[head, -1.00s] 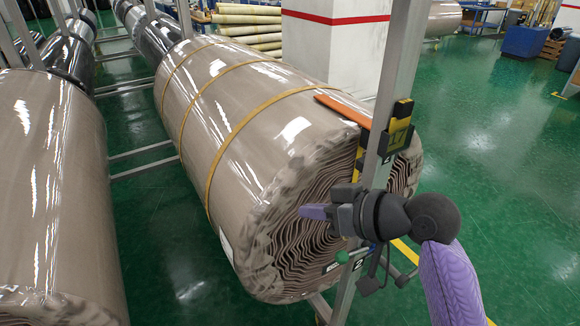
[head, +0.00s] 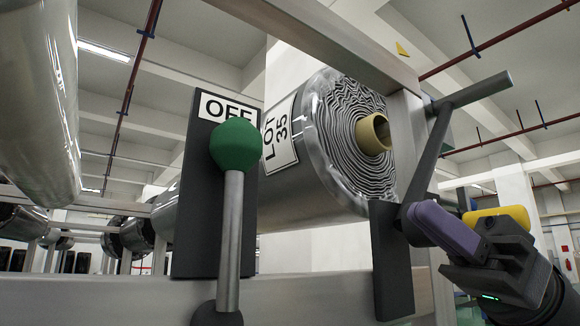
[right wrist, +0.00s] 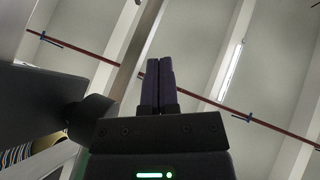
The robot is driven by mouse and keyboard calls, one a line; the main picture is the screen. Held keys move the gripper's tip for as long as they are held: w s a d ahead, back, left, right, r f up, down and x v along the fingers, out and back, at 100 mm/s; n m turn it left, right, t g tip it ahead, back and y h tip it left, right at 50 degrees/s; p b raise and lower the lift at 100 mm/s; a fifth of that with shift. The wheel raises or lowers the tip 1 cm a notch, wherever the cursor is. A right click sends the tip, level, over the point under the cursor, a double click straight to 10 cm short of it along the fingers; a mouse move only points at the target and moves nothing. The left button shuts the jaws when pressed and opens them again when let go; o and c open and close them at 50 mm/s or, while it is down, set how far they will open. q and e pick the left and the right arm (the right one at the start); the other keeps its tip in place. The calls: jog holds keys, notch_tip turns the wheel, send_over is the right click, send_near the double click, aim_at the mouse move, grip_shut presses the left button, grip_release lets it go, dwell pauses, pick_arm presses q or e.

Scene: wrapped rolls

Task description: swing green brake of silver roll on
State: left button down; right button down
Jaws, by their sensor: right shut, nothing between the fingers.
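The green brake is a lever with a green ball (head: 234,145) on a metal rod, pivoted low on a dark plate (head: 190,220). It stands nearly upright, its ball just below the OFF label (head: 227,108). The silver roll (head: 328,120), wrapped and labelled LOT 35, lies behind it to the right. My right gripper (head: 420,222) is shut and empty at the right, well clear of the green ball, by the foot of a grey crank-like arm (head: 436,150). Its purple closed fingers also show in the right wrist view (right wrist: 158,85). My left gripper is out of view.
A steel rail (head: 330,292) runs across below the lever, and a frame beam (head: 320,40) slants overhead. A dark bracket (head: 392,260) stands between lever and gripper. Another shiny wrapped roll (head: 40,100) hangs at upper left. A yellow part (head: 497,222) shows behind my gripper.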

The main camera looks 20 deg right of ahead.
aim_at(232, 213)
jog(key=a+f+p+x, duration=0.1)
jog(key=p+x, duration=0.4)
jog(key=x, duration=0.7)
jog(key=shift+w+a+f, duration=0.25)
jog(key=shift+a+f, duration=0.1)
jog(key=shift+f, duration=0.35)
jog(key=shift+p, duration=0.3)
